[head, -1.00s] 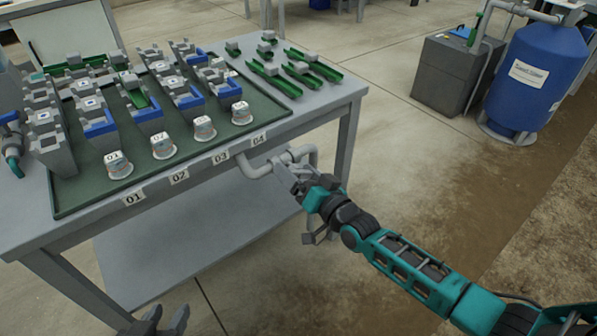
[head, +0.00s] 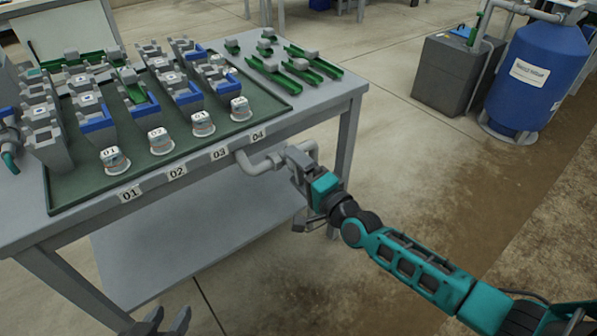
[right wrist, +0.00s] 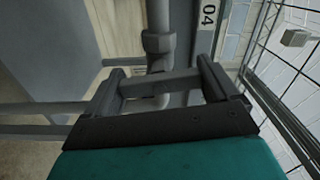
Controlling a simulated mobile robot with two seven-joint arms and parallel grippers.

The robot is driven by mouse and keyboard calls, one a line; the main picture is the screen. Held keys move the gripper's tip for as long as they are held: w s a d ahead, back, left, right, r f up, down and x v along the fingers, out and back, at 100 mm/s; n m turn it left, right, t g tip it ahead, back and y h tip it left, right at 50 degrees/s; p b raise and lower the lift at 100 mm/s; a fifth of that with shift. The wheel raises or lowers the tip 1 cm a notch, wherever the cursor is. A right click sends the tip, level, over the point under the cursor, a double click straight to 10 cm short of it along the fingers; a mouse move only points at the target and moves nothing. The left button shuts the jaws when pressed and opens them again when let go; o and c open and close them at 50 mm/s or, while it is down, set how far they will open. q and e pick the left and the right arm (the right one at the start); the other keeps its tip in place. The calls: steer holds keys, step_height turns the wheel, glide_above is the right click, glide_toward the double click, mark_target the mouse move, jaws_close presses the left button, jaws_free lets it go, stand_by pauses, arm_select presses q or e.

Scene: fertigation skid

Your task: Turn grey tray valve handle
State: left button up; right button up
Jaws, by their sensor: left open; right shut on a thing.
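The grey valve pipe (head: 258,166) comes out under the front edge of the tray table, below label 04. My right gripper (head: 296,166) is at its right end, shut on the grey handle. In the right wrist view the handle (right wrist: 160,86) lies as a bar across between the two fingers of my right gripper (right wrist: 165,82), with the pipe fitting (right wrist: 159,42) just beyond. In the head view the fingers hide much of the handle. My left gripper (head: 162,322) is open and empty at the bottom edge, apart from the table.
A green tray (head: 75,200) on the grey table holds several grey and blue blocks and white-lidded cups. A blue tank (head: 535,80) and a grey box (head: 448,75) stand at the back right. The floor right of the table is clear.

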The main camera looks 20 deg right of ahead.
arm_select(q)
steer(key=shift+w+d+r, duration=0.1)
arm_select(e)
steer(key=shift+m, duration=0.6)
steer(key=o, duration=0.8)
arm_select(q)
steer(key=shift+s+a+r+p, duration=0.2)
steer(key=shift+a+r+p, duration=0.2)
steer(key=shift+p, duration=0.8)
arm_select(e)
steer(key=v, duration=1.3)
